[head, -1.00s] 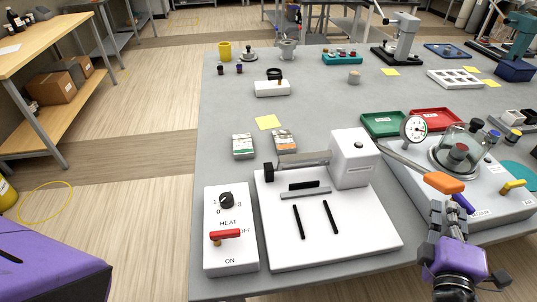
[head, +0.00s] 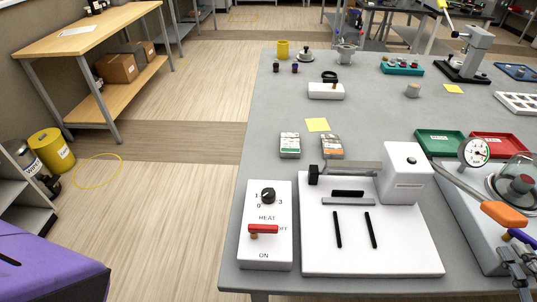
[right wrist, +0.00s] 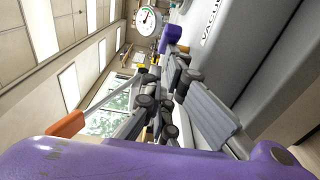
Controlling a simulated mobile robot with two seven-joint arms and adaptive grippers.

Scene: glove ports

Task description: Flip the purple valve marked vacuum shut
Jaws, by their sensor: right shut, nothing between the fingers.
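The purple valve handle (head: 522,236) is on the front of the white vacuum unit (head: 469,229), near the right edge of the head view. In the right wrist view the purple handle (right wrist: 170,36) lies just beyond my fingertips, beside the partly visible vacuum lettering (right wrist: 209,20). My right gripper (head: 516,262) is shut and empty, just below and in front of the handle; its fingers (right wrist: 178,72) also show in the right wrist view. I cannot tell whether they touch the handle. My left gripper is not in view.
An orange-handled lever (head: 504,214) sits close above the purple valve. A gauge (head: 474,152) and glass dome (head: 518,178) stand behind it. A white sealer (head: 406,172) and a heat box with a red switch (head: 265,250) are to the left.

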